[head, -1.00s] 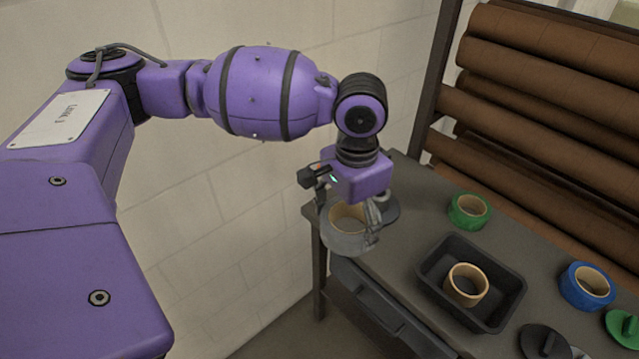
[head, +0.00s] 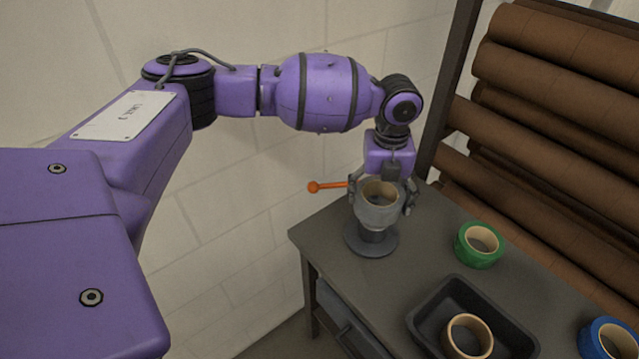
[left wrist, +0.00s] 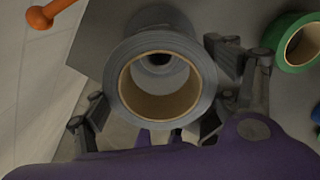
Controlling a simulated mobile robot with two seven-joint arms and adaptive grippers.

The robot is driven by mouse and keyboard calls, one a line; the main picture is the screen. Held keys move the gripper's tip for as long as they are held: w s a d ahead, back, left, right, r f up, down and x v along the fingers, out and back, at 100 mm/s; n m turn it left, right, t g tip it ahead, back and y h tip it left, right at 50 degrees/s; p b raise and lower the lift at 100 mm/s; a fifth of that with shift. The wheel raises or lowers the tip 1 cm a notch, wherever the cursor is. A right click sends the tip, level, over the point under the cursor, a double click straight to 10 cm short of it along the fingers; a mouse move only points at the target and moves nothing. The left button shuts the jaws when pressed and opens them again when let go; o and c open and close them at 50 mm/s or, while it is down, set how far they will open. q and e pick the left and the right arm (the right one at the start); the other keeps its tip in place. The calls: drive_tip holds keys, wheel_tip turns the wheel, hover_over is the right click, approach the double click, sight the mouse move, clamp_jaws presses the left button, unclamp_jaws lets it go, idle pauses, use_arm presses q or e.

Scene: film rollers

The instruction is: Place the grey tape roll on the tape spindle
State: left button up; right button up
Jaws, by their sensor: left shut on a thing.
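The grey tape roll (head: 377,215) is held upright, hole facing up, between the fingers of my left gripper (head: 383,203). The gripper is shut on its outside. The tape spindle (head: 371,245), dark grey with a round base, stands on the table directly below the roll. In the left wrist view the roll (left wrist: 205,75) shows its tan core, and part of the spindle (left wrist: 158,62) shows through the hole, toward its upper side. The roll's bottom is above the spindle base. I cannot tell whether the post's top enters the hole. My right gripper is not in view.
An orange-knobbed rod (head: 328,186) sticks out left of the roll. A green tape roll (head: 479,245) lies right of the spindle. A black tray (head: 425,322) holds a tan ring (head: 468,338); a blue roll (head: 600,345) is farther right.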

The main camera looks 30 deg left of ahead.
use_arm(q)
drive_tip(key=shift+m, duration=0.4)
wheel_tip(320, 180, down, 10)
drive_tip(key=shift+w+a+f, duration=0.1)
drive_tip(key=shift+w+f, duration=0.05)
drive_tip(key=shift+f, duration=0.1)
drive_tip(key=o, duration=1.3)
drive_tip(key=shift+o, duration=0.2)
wheel_tip(320, 180, up, 13)
drive_tip(key=shift+f, duration=0.2)
